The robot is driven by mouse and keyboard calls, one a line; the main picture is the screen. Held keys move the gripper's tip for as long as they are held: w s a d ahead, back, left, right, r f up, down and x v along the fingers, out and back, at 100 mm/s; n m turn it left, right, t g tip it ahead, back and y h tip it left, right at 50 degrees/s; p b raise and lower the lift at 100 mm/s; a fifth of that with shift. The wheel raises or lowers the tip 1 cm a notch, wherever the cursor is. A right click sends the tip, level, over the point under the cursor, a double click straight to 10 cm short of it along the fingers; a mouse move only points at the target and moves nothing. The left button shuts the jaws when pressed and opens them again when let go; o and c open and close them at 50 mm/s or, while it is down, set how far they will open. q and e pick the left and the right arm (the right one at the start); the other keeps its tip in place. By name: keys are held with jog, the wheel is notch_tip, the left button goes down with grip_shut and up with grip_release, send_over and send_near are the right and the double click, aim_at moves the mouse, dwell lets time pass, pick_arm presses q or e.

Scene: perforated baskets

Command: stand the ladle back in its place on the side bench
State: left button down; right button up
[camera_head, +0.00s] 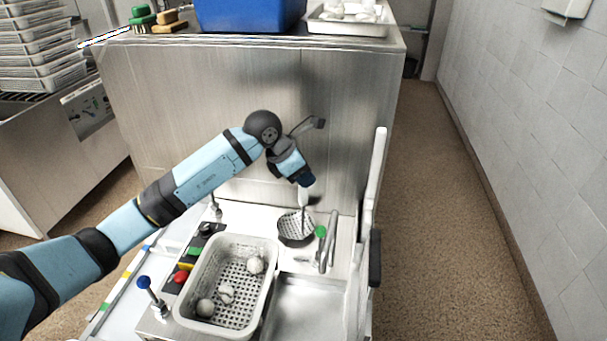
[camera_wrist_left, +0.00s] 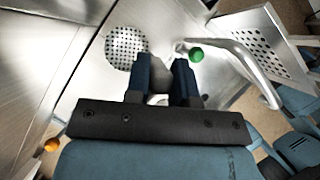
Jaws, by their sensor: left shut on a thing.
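My left gripper (camera_head: 306,184) points down over the side bench (camera_head: 252,222) and is shut on the pale handle of the ladle (camera_head: 303,197). In the left wrist view, a grey piece of the handle (camera_wrist_left: 158,80) shows between the fingers of the gripper (camera_wrist_left: 163,75). A grey round perforated bowl (camera_head: 290,232) lies right below the handle, close to the bench top; it also shows in the left wrist view (camera_wrist_left: 125,47). I cannot tell whether it touches the bench. My right gripper is not in view.
A pale perforated basket (camera_head: 268,285) with white balls stands at the front. A tap (camera_head: 331,243) with a green knob is just right of the bowl. A blue-topped tap (camera_head: 144,283) stands front left. A tall metal cabinet (camera_head: 200,95) closes off the back.

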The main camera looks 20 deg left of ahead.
pick_arm(q)
jog(key=c, duration=0.9)
grip_release()
jog(key=b+v, duration=0.1)
jog(key=v, duration=1.3)
jog(key=shift+w, duration=0.1)
